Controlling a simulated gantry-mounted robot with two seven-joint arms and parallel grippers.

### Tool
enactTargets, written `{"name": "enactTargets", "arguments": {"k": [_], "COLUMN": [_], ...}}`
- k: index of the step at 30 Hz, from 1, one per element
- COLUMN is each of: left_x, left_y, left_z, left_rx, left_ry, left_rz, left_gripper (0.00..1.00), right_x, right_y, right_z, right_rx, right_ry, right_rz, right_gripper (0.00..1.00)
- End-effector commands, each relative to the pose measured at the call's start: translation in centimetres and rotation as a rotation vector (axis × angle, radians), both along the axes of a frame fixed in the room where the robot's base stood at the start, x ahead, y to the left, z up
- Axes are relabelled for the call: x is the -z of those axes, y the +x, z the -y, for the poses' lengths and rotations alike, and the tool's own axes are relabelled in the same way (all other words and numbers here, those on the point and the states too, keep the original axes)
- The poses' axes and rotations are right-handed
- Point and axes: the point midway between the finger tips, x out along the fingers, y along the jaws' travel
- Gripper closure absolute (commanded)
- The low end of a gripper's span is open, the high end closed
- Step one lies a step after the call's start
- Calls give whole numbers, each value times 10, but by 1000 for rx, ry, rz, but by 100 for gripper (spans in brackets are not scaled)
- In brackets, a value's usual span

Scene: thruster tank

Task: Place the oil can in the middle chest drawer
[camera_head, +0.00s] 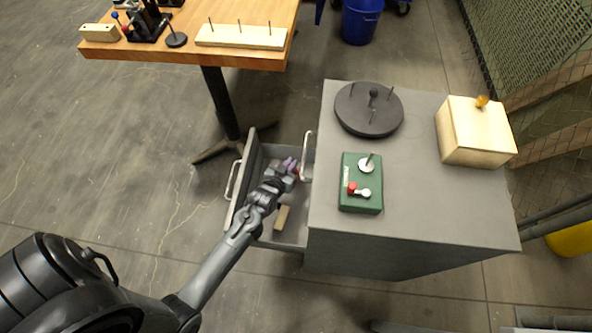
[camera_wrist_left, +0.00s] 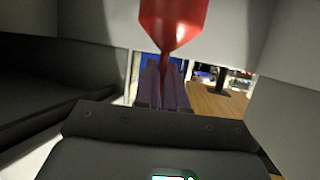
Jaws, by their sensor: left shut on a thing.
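The grey chest (camera_head: 420,220) has a drawer (camera_head: 250,160) pulled out to the left, with a handle on its front. A second handle shows beside the chest top, above the open drawer. My left gripper (camera_head: 289,168) reaches over the open drawer, close to the chest face. In the left wrist view, its purple fingers (camera_wrist_left: 164,85) are shut on the narrow spout of a red oil can (camera_wrist_left: 172,22). The can's wide body is cut off by the top edge. In the head view the can is mostly hidden by the gripper. My right gripper is not in view.
A small wooden block (camera_head: 282,217) lies in the open drawer. On the chest top are a black round base with pegs (camera_head: 369,112), a green control box (camera_head: 361,195) and a wooden box (camera_head: 474,135). A wooden table (camera_head: 190,55) stands behind. The floor at left is clear.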

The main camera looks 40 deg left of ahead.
Motion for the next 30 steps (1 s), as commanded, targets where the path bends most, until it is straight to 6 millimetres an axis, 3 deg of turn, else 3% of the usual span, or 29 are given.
{"name": "enactTargets", "arguments": {"k": [1,4,19,20,24,30], "left_x": [11,19,24,25,24,24], "left_y": [0,0,0,0,0,0], "left_z": [0,1,1,1,1,1], "left_rx": [1,1,2,2,2,2], "left_ry": [0,0,-1,-1,-1,-1], "left_rz": [0,1,0,-1,-1,-1], "left_gripper": [100,100,100,88,67,64], "right_x": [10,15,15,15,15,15], "right_y": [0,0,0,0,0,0], "right_z": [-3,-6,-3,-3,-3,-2], "right_rx": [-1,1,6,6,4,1], "right_ry": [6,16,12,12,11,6], "right_rz": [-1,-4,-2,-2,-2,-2], "right_gripper": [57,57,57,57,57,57]}}
